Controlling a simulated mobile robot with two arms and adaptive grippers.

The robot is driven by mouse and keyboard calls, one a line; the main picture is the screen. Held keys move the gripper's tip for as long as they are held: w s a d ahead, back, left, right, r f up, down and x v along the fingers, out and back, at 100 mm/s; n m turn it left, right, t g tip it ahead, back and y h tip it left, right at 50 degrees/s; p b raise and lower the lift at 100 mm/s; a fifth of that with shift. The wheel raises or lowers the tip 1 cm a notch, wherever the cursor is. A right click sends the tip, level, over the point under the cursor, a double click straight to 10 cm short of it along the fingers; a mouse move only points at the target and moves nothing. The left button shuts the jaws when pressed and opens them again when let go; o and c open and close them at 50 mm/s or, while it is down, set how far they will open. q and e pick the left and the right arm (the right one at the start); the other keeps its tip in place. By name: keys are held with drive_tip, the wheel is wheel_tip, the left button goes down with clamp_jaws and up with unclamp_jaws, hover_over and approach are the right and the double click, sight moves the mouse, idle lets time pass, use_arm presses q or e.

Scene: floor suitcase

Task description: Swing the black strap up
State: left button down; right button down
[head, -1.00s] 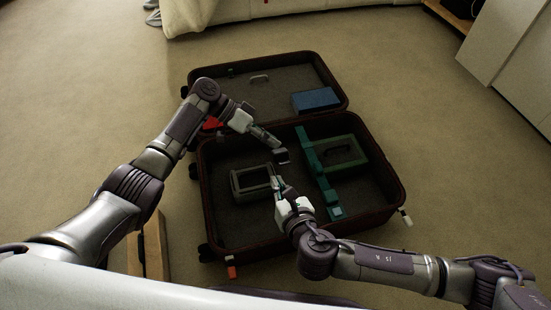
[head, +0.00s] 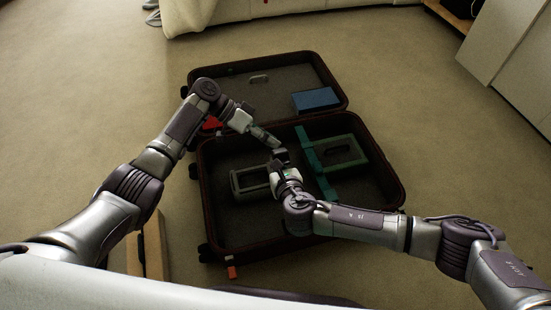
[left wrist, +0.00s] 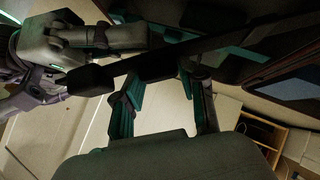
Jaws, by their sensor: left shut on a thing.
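The open suitcase (head: 228,243) lies on the floor in the head view. The black strap (left wrist: 215,48) crosses the left wrist view as a dark band at the fingertips; in the head view only a small dark piece (head: 281,156) shows. My left gripper (head: 272,141) is shut on the black strap above the suitcase's near half. My right gripper (head: 279,168) is just below it, close to the same dark piece; it also shows at the upper left of the left wrist view (left wrist: 100,42). Its fingertips are too small and overlapped to tell open from shut.
Inside the suitcase, a grey framed item (head: 238,186) lies at left and a green case (head: 357,148) with a teal strap (head: 309,147) at right. A blue box (head: 315,98) lies in the lid. An orange tag (head: 231,272) sits at the near edge. Carpet around is mostly clear.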

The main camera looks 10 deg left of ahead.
drive_tip(key=shift+w+a+r, duration=0.1)
drive_tip(key=shift+w+r, duration=0.05)
drive_tip(key=shift+r, duration=0.15)
